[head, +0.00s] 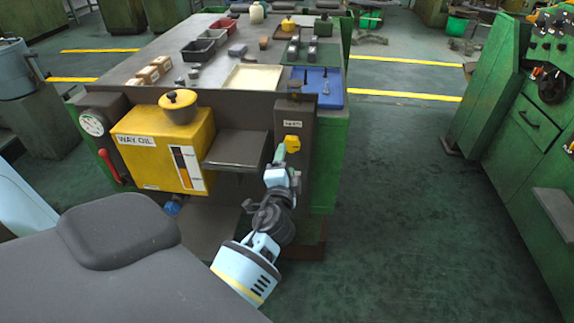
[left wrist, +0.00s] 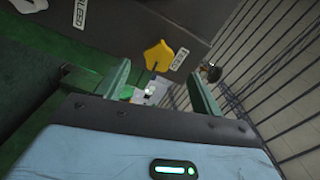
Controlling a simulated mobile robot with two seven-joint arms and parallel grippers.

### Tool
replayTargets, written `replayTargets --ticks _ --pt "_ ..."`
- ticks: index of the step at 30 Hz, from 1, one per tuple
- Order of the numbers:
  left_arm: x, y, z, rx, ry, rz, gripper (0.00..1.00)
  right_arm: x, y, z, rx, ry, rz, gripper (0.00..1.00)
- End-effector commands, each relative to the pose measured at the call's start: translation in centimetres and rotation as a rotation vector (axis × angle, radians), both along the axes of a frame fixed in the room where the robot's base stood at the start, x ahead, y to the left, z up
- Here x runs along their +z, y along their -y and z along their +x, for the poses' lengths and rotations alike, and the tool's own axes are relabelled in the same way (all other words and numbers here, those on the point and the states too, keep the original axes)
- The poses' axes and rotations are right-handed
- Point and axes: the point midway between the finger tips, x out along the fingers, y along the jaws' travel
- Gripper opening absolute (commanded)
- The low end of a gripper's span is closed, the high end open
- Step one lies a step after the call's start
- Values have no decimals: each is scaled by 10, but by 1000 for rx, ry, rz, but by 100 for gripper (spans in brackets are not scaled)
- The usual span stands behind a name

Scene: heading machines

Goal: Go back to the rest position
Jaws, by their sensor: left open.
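My left gripper (head: 281,150) reaches out in front of the bench's near side, just below a yellow knob (head: 292,141) on a dark upright panel. In the left wrist view my left gripper's two green fingers (left wrist: 158,90) stand apart with nothing held between them. The yellow knob (left wrist: 158,55) shows past the fingertips, apart from them as far as I can tell. A small label plate sits beside the knob. My right gripper is in neither view.
A yellow way oil tank (head: 160,150) with a gauge and a grey shelf (head: 236,148) sit left of my left gripper. The bench top (head: 130,62) holds trays and small parts. A green machine (head: 530,130) stands at right. The floor (head: 400,190) between is clear.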

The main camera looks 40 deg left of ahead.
Motion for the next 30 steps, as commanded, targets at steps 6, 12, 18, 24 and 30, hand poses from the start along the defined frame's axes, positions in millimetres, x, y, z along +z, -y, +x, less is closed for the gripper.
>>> replayTargets --ticks 6,12,18,24,30 --pt "0 -2 0 -1 0 0 67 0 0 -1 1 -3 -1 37" --pt "0 -2 0 -1 0 0 67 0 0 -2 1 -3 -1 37" --pt "0 -2 0 -1 0 0 67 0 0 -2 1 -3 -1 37" --pt "-8 1 -5 -14 -10 -23 67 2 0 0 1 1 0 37" --pt "-60 24 -52 -97 -77 -212 67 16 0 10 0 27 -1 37"
